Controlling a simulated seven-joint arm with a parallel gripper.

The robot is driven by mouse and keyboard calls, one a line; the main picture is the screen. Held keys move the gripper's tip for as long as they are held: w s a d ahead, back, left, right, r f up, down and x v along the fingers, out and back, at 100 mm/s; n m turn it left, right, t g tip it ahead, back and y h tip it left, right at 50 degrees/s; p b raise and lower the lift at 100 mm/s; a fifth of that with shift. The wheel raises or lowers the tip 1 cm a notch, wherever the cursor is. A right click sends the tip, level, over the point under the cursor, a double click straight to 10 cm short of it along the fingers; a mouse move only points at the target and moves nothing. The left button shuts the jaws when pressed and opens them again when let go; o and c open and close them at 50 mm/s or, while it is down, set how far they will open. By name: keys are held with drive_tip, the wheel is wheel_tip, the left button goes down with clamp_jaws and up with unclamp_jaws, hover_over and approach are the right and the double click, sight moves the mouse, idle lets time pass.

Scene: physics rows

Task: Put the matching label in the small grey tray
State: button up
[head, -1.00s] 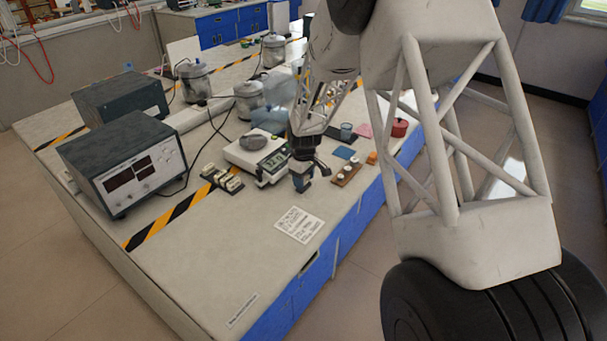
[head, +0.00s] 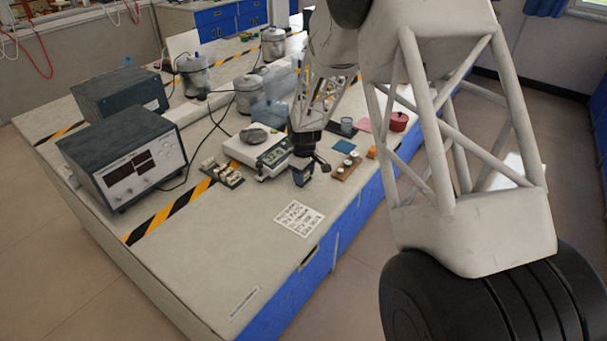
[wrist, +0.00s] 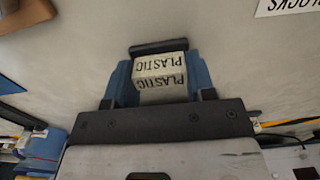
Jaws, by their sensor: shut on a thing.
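My gripper (head: 301,177) is low over the bench, in front of the scale. In the wrist view my gripper (wrist: 160,80) is shut on a small pale label block (wrist: 160,75) marked PLASTIC, its text upside down there. In the head view the block is too small to make out. A dark rack (head: 222,173) with several cream label blocks stands left of the gripper. The scale (head: 262,152) carries a grey stone-like lump (head: 255,134). I cannot surely pick out the small grey tray.
A printed sheet (head: 299,218) lies in front of the gripper. The front left bench is mostly clear.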

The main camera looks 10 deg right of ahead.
drive_tip(key=shift+f, duration=0.35)
idle(0.3)
drive_tip(key=o, duration=1.4)
drive_tip(key=shift+c, duration=0.2)
drive_tip(key=shift+r, duration=0.1)
drive_tip(key=shift+r, duration=3.9)
drive_tip(key=shift+r, duration=0.1)
